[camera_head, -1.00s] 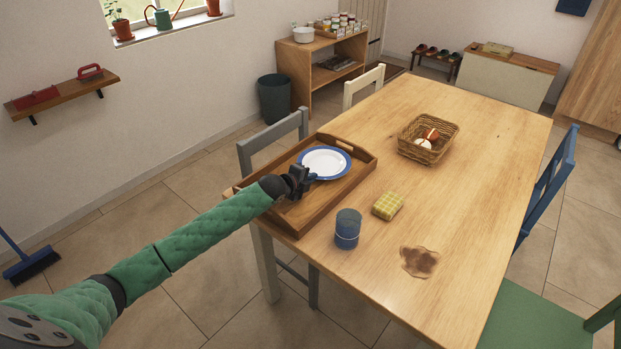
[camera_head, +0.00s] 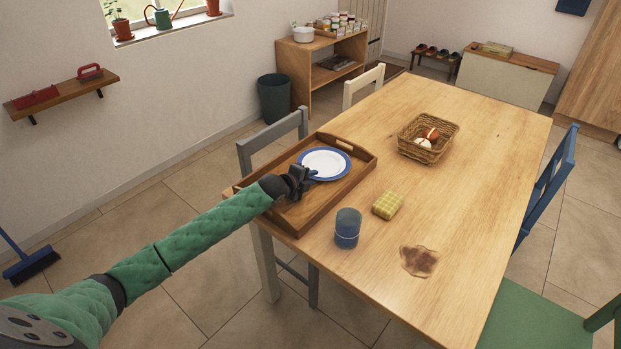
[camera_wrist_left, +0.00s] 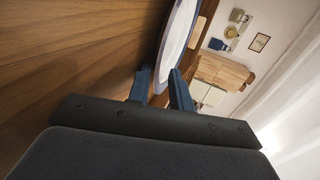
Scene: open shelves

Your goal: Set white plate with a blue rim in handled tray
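The white plate with a blue rim (camera_head: 325,161) lies inside the wooden handled tray (camera_head: 300,215), toward its far end. The tray rests on the table's left end. My left gripper (camera_head: 306,176) is over the tray at the plate's near edge. In the left wrist view the plate (camera_wrist_left: 181,32) stretches away from between the fingertips. The two blue fingers of my left gripper (camera_wrist_left: 160,82) stand apart there, with the plate's rim in the gap, and look open. Whether a finger still touches the rim is hard to tell. My right gripper is not in view.
A blue cup (camera_head: 347,229) and a yellow checked sponge or cloth (camera_head: 387,205) stand right of the tray. A wicker basket (camera_head: 428,139) sits farther back. A brown stain (camera_head: 419,261) marks the table's near part. The table's right side is clear.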

